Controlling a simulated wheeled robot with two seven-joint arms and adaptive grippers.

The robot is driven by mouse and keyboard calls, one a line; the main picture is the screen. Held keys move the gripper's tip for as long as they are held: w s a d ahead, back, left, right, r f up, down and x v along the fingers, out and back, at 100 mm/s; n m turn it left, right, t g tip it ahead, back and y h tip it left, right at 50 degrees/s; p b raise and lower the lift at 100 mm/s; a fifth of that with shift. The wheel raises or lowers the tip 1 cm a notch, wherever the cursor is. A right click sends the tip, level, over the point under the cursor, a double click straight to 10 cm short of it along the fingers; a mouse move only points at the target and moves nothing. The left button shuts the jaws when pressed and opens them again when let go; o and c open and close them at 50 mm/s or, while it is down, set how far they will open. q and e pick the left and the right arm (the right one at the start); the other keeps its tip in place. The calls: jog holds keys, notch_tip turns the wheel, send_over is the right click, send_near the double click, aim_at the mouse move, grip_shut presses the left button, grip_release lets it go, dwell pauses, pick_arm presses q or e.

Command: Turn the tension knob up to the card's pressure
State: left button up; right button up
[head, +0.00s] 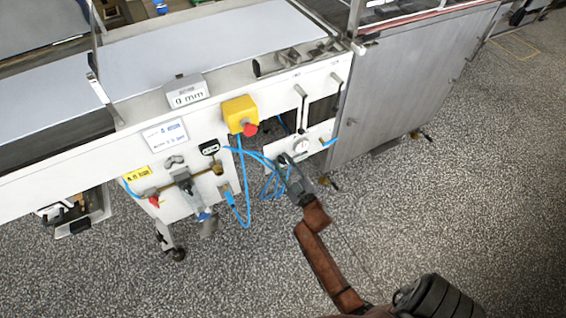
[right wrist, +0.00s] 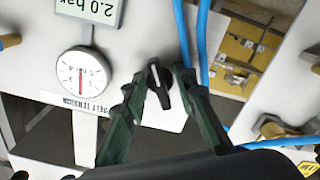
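The tension knob (right wrist: 159,84) is black with a white mark and sits on a white panel in the right wrist view. A round white gauge (right wrist: 81,76) with a red needle is left of it, above an upside-down belt tension label (right wrist: 85,104). A card (right wrist: 92,10) reading 2.0 bar upside down is at the top. The gauge also shows in the head view (head: 301,146). My right gripper (right wrist: 160,78) has its fingers apart, one on each side of the knob; contact is unclear. In the head view it (head: 284,163) covers the knob. My left gripper is out of view.
Blue hoses (right wrist: 203,40) run close beside the knob. In the head view, a yellow box with a red button (head: 240,113) is up and left of my gripper. A grey cabinet (head: 400,85) stands to the right. The speckled floor in front is open.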

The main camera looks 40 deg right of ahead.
jog(key=v, duration=0.7)
jog(key=shift+s, duration=0.2)
